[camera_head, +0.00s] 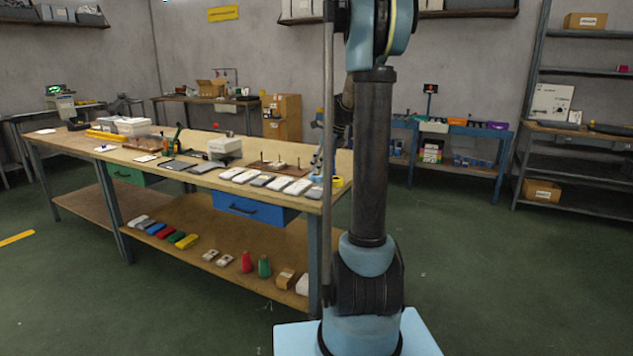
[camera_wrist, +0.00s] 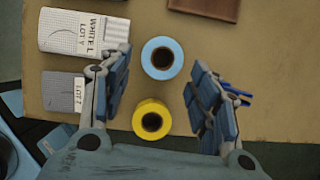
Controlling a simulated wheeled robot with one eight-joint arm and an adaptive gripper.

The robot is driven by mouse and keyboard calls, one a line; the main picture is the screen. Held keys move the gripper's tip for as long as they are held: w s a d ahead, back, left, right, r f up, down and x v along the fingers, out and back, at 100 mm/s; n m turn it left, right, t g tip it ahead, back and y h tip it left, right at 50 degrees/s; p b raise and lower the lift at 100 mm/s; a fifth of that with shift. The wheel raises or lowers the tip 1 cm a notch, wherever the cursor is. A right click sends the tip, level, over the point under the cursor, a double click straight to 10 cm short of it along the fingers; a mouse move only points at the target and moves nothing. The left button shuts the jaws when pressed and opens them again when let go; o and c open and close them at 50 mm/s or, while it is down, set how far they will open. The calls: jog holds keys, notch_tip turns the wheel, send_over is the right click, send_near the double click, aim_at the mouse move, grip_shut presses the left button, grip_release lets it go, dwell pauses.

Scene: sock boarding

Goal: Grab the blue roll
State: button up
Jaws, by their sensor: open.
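In the wrist view a blue roll (camera_wrist: 176,46) with a dark centre hole lies on the wooden tabletop. My gripper (camera_wrist: 160,95) is open, with one finger at left and one at right. The blue roll lies ahead of the gap between the fingers, and nothing is held. A yellow roll (camera_wrist: 136,121) lies closer to the palm, in line with the gap between the fingers. In the head view the yellow roll (camera_head: 337,182) shows at the right end of the bench, partly behind my arm. The gripper is mostly hidden there by my arm.
A packet marked "WHITE L" (camera_wrist: 68,35) and a grey packet marked "LOT" (camera_wrist: 62,88) lie left of the rolls. Blue pen-like items (camera_wrist: 236,92) lie beyond the right finger. A brown block (camera_wrist: 205,8) is at the top. The bench edge (camera_wrist: 275,141) is close by.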

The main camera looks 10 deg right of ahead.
aim_at(316, 175)
jog(key=shift+x, duration=2.35)
jog(key=shift+w+r, duration=0.1)
jog(key=shift+w, duration=0.1)
jog(key=shift+c, duration=0.6)
jog(key=c, duration=0.7)
jog(key=shift+r, duration=0.1)
